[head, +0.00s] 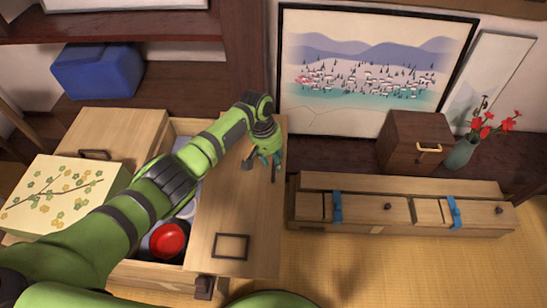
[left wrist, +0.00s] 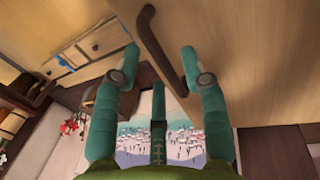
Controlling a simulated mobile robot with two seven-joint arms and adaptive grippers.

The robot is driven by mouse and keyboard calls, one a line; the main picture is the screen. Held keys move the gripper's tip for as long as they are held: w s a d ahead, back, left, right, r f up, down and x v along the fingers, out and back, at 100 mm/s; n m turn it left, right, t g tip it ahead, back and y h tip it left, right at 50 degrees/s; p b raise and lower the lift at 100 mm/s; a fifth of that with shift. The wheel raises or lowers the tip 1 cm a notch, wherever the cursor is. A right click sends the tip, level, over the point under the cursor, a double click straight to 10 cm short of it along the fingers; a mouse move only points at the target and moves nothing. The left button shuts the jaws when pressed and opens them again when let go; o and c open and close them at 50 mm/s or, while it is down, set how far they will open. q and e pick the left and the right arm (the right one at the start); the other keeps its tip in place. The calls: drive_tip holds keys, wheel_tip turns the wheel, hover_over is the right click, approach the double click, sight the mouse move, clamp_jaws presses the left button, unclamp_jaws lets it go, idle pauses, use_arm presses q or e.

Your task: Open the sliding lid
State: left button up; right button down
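The wooden chest (head: 150,272) stands at the left, its middle open. A flat wooden lid panel (head: 240,205) lies over its right part, with a dark square frame (head: 231,247) near its front end. My left gripper (head: 265,168) is at the panel's far right end. In the left wrist view its teal fingers (left wrist: 160,58) are apart, with a dark brown bar-like handle (left wrist: 163,48) running between them on a wooden surface. I cannot tell whether a finger touches it. My right gripper is not in view.
A red bowl (head: 168,240) sits inside the chest's opening. A flowered box (head: 60,193) and another wooden panel (head: 115,140) are at the left. A low drawer cabinet (head: 370,208), a small brown box (head: 415,140) and a flower vase (head: 461,153) stand right. Tatami (head: 400,270) in front is clear.

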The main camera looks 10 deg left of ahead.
use_arm(q)
drive_tip(key=shift+a+r, duration=0.1)
drive_tip(key=shift+r, duration=0.4)
wheel_tip(320, 180, up, 11)
drive_tip(key=a, duration=0.2)
drive_tip(key=shift+a+f, duration=0.1)
drive_tip(key=shift+f, duration=0.05)
